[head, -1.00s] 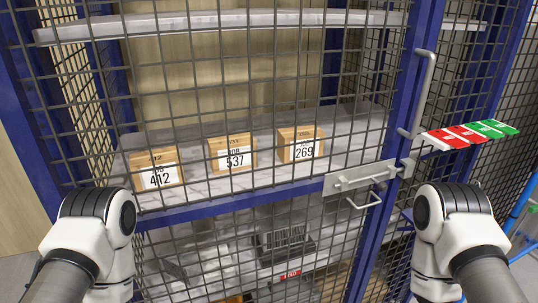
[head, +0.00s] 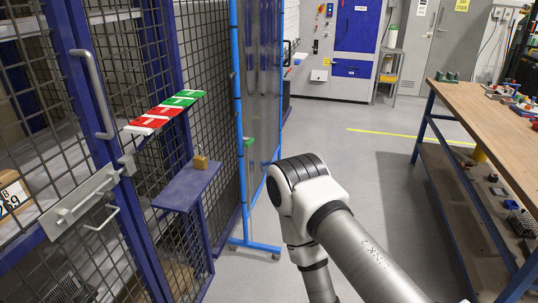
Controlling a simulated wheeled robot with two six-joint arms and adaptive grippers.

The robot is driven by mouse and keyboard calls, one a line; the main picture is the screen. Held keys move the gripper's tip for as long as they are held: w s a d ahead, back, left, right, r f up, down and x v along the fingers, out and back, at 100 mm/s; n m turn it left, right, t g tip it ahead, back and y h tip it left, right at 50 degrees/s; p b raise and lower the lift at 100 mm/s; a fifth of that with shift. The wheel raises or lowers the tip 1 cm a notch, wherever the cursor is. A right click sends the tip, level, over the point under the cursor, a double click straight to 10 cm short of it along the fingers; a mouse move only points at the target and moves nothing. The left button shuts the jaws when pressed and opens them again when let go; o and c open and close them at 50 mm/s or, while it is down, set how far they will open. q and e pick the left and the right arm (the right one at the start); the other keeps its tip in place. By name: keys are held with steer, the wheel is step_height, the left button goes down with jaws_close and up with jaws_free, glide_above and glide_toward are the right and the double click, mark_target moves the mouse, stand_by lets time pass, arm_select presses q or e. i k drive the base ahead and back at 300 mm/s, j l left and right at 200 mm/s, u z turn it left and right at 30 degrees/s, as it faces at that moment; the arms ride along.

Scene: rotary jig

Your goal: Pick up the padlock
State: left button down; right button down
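A small brass padlock (head: 201,161) stands on a small blue shelf (head: 184,187) fixed beside the mesh cage door. My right arm reaches in from the lower right, well to the right of the padlock and apart from it. Its gripper is not visible; only arm links show. My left arm and gripper are out of view.
The cage door has a sliding bolt (head: 80,205) and a long handle (head: 92,95). Red and green tags (head: 166,112) sit above the shelf. A blue-framed screen (head: 240,120) stands just right of the shelf. A wooden workbench (head: 490,110) is at right, with open floor between.

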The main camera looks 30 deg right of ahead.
mark_target(200, 163)
steer(key=z, duration=0.4)
steer(key=i+l+u, duration=0.2)
steer(key=u, duration=0.2)
steer(key=i+l+u, duration=0.2)
steer(key=l+u, duration=0.15)
steer(key=i+l+u, duration=0.1)
steer(key=l+u, duration=0.3)
